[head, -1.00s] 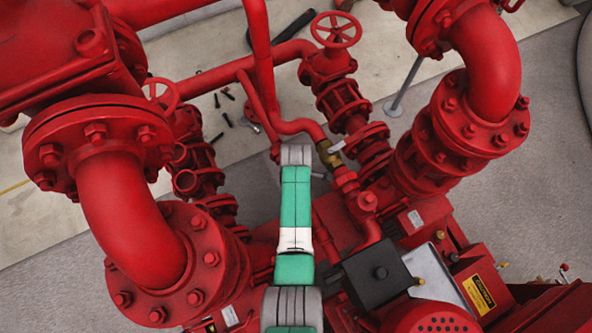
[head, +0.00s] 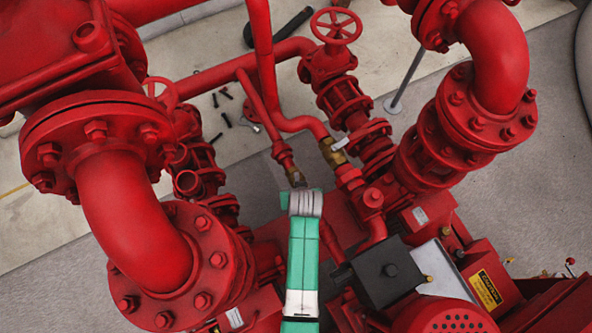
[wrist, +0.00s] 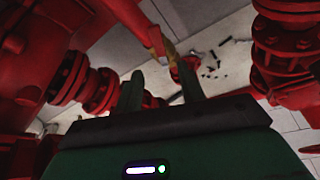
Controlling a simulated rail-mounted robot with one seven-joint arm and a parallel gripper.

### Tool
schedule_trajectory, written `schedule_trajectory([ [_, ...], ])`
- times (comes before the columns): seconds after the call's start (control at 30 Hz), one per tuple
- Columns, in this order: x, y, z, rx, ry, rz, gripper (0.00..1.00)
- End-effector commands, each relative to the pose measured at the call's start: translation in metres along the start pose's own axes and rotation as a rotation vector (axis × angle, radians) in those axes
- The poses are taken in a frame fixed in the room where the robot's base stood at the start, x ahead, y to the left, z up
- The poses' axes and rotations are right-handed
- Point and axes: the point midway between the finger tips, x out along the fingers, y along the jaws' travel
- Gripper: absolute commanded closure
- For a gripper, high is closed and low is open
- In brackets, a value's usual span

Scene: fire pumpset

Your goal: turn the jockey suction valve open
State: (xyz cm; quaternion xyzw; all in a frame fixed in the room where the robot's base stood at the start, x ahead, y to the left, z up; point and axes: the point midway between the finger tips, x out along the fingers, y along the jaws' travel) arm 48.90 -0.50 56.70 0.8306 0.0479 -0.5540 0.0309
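Two small brass-bodied valves sit on the thin red pipes. The right brass valve (head: 333,152) has a short grey lever and shows whole in the head view. The left brass valve (head: 295,176) is just beyond the end of my arm and partly hidden by it. I cannot tell which is the jockey suction valve. The fingers are apart with no visible grip on anything. In the head view my arm hides the gripper.
Red handwheels (head: 336,27) top larger valves at the back and left. Thick flanged pipes stand at left (head: 130,220) and right (head: 490,60). A black box (head: 383,270) is close to the right of my arm. Loose bolts (head: 226,119) lie on the floor behind.

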Motion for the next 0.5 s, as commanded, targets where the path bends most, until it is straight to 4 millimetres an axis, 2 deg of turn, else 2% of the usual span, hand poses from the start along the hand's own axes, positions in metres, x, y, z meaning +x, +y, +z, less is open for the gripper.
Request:
schedule_trajectory([
  [0.07,0.005,0.0,0.001,-0.002,-0.001,0.0,0.61],
  [0.33,0.058,0.0,0.002,-0.004,-0.003,-0.001,0.61],
  [0.5,0.077,-0.001,0.001,-0.005,-0.002,-0.001,0.61],
])
